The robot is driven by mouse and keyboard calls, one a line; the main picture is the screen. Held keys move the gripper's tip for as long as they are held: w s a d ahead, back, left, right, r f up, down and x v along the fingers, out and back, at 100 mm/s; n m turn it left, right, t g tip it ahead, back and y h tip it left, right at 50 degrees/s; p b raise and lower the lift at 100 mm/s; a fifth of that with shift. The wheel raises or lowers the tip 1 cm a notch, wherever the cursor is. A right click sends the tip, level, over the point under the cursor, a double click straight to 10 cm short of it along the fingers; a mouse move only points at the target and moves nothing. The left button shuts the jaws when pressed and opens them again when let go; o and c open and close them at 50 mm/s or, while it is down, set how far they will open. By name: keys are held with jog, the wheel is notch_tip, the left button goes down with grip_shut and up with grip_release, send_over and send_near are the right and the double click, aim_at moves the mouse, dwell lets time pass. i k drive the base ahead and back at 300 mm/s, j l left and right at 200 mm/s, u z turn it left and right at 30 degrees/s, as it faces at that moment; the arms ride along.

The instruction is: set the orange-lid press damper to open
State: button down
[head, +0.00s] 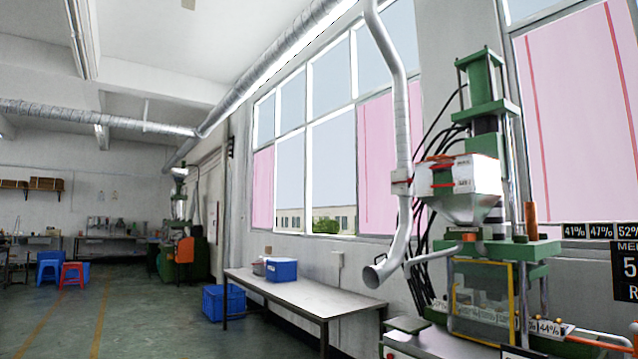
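A green press (481,75) stands close at the right with a white and steel hopper (478,205). The hopper's upper part has a red-orange edge. A silver duct (398,110) comes down beside it and ends in an open mouth (374,277). A small pale fitting with a red mark (402,182) sits on this duct; I cannot tell whether it is the damper or how it is set. A second green press with orange parts (185,250) stands far back at the left. I cannot make out an orange lid for sure on either. My gripper is not in view.
A long table (310,293) stands under the windows, with a blue bin (281,270) on it and a blue crate (223,302) on the floor. Blue and red stools (72,272) stand far left. The green floor (130,320) at left is clear. Dark percentage displays (600,231) show at right.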

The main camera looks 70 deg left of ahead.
aim_at(409, 181)
jog(key=j+u, duration=0.2)
jog(key=u, duration=1.65)
jog(key=i+j+u, duration=0.25)
jog(key=i+j, duration=0.8)
jog(key=i, duration=0.1)
